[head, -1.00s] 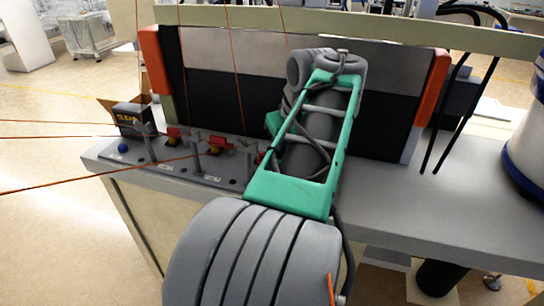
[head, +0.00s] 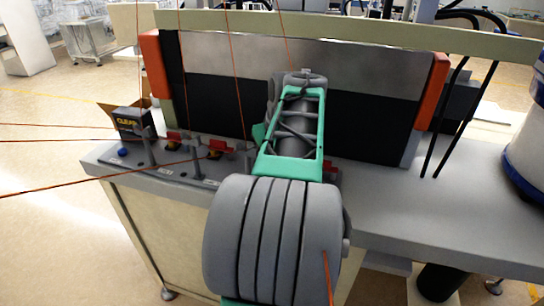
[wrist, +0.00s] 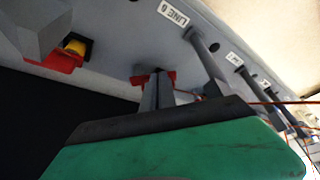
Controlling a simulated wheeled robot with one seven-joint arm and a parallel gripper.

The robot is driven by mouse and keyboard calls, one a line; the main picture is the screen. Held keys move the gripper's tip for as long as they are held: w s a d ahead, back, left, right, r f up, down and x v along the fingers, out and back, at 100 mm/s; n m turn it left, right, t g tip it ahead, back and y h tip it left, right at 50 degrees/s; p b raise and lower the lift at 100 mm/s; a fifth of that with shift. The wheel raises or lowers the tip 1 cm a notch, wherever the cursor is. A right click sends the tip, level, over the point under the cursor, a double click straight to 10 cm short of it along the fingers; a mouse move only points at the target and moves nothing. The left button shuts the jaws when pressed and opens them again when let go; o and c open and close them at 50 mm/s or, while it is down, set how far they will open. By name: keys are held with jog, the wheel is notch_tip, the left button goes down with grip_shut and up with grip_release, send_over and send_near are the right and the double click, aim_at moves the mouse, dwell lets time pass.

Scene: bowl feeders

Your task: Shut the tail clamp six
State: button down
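In the wrist view, a LINE 6 label (wrist: 172,14) sits on the grey panel, and a red clamp part (wrist: 139,79) lies below it. My gripper (wrist: 158,74) shows two grey fingers side by side with almost no gap, their tips at the red part. I cannot tell if they touch it. Another clamp with a red part (wrist: 50,63) and a yellow block (wrist: 76,46) is at upper left. In the head view my arm hides my gripper and the clamp near it; a bit of red (head: 332,166) shows at the arm's right side.
In the head view, red-handled clamps (head: 216,153) and grey posts stand along the bench's left part. Thin orange lines cross the area. A dark panel (head: 375,115) rises behind. The bench top (head: 430,215) at right is clear.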

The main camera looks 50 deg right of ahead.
jog(key=s, duration=0.1)
jog(key=s+a, duration=0.1)
jog(key=s+a+r, duration=0.1)
jog(key=s, duration=0.1)
jog(key=shift+a+b, duration=0.1)
jog(key=shift+b, duration=0.25)
jog(key=p+v, duration=0.2)
jog(key=v, duration=0.7)
jog(key=shift+w+a, duration=0.25)
jog(key=shift+w, duration=0.05)
jog(key=shift+w+a, duration=0.1)
